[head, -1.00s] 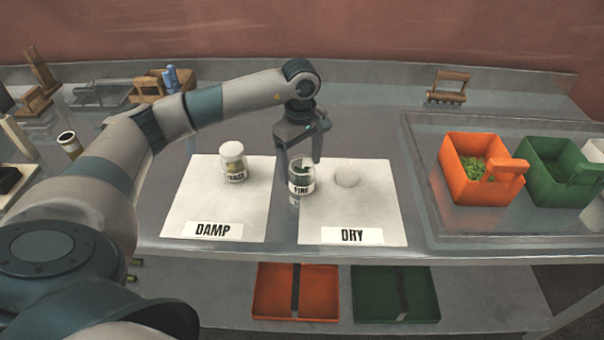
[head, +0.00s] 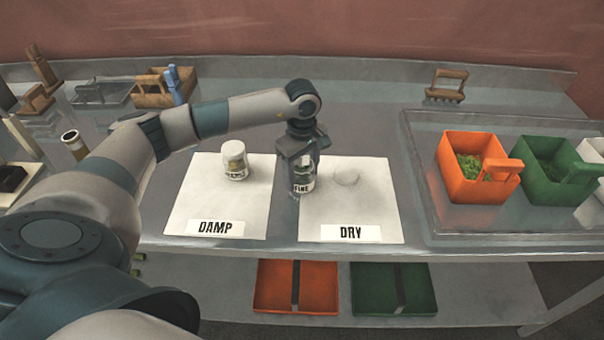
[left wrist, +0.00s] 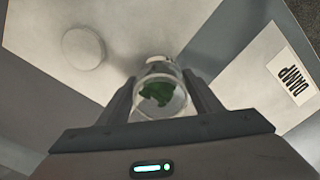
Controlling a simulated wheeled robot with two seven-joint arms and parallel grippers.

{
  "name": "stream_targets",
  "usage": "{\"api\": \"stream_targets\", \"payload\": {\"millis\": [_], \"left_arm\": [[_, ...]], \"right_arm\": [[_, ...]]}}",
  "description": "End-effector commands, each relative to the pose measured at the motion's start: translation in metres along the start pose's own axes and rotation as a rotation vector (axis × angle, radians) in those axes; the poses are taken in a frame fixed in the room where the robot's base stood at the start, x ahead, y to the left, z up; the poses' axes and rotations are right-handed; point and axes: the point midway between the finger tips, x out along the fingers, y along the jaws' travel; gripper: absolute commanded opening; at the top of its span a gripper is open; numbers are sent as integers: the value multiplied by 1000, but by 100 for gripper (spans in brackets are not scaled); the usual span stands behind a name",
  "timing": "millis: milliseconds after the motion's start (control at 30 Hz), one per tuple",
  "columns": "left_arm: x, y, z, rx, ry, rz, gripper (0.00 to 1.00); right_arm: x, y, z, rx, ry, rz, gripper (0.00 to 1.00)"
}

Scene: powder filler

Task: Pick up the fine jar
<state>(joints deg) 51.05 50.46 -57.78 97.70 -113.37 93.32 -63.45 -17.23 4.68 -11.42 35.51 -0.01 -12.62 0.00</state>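The fine jar (head: 303,186) is a small clear jar with green contents and a label reading FINE. It stands upright at the left edge of the DRY mat. My left gripper (head: 303,174) points down around it, one finger on each side. In the left wrist view the jar's open mouth and green contents (left wrist: 158,95) lie between the fingers (left wrist: 159,82). The fingers look open, very close to the glass; contact cannot be made out. In the head view the gripper hides the jar's upper part. My right gripper is not in view.
A white-lidded jar (head: 235,161) stands on the DAMP mat (head: 200,205). A pale round disc (head: 346,177) lies on the DRY mat (head: 375,205). An orange bin (head: 456,190) with green bits and a green bin (head: 545,185) stand on the right.

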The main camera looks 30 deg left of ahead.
Motion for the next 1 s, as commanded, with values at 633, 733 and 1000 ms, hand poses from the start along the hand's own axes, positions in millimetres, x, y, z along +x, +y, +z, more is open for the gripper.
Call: {"api": "stream_targets", "payload": {"millis": [633,733,1000], "left_arm": [[-12,1,0,0,0,3,31],[-23,1,0,0,1,4,31],[-57,25,26,4,-1,6,31]], "right_arm": [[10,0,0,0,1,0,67],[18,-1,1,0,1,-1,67],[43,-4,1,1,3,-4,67]]}}
